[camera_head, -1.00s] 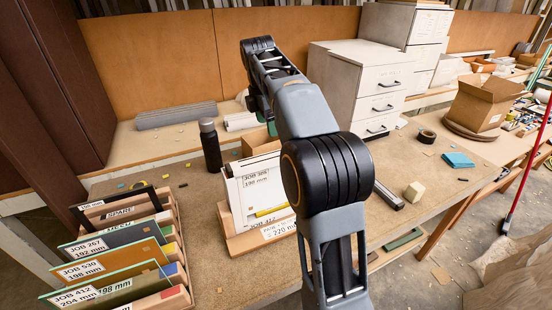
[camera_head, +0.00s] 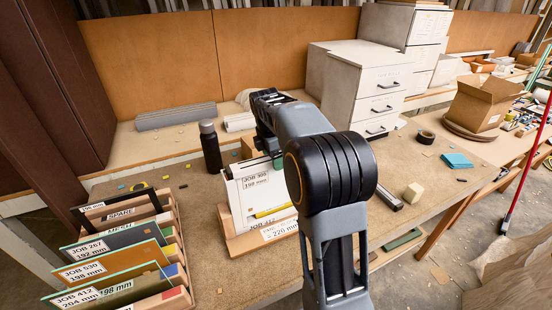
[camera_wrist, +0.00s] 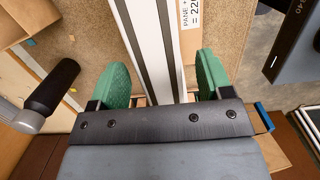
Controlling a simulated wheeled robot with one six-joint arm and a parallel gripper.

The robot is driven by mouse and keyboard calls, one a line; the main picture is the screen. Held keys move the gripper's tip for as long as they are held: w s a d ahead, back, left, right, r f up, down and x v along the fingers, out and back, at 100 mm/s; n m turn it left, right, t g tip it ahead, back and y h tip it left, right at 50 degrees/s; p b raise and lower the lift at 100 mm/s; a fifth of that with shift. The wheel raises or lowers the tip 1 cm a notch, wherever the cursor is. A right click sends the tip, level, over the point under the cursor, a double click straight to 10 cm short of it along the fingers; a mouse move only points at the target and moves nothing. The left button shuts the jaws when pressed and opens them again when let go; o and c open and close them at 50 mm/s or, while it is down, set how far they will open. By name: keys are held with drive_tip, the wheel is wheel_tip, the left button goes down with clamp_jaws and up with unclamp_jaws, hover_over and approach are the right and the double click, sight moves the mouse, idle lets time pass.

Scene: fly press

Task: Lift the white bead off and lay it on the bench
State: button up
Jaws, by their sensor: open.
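My gripper (camera_wrist: 162,82) is open, with one green pad on each side of the strip and gaps visible. In the head view, my arm hides most of the gripper and the frame's right side.
A dark bottle (camera_head: 210,148) stands close behind and left of the frame; it also shows in the wrist view (camera_wrist: 52,88). A rack of labelled panels (camera_head: 120,262) stands at left. White drawers (camera_head: 372,100) stand behind right.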

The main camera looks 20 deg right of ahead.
drive_tip(key=shift+f, duration=0.25)
drive_tip(key=shift+c, duration=0.3)
drive_tip(key=c, duration=1)
drive_tip(key=shift+r, duration=0.1)
